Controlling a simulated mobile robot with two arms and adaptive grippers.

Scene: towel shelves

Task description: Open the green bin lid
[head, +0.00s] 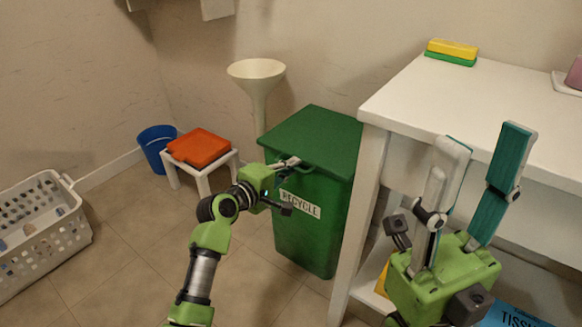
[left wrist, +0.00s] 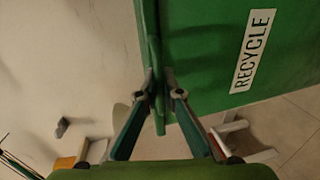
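The green bin (head: 311,235) stands on the floor beside the white table, with a RECYCLE label on its front. Its green lid (head: 318,137) lies flat and closed on top. My left gripper (head: 292,163) is at the front edge of the lid. In the left wrist view, my left gripper's two fingers (left wrist: 161,85) close in on both sides of a thin green lip of the lid (left wrist: 160,120). The fingertips appear to touch it. My right gripper (head: 476,180) is empty, its two fingers apart, in front of the table.
The white table (head: 450,105) stands close to the bin's right side. A white stool (head: 200,175) with folded orange cloth (head: 198,148), a blue bucket (head: 156,145) and a cream funnel-shaped stand (head: 257,78) are left of and behind the bin. A white basket (head: 45,245) is far left.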

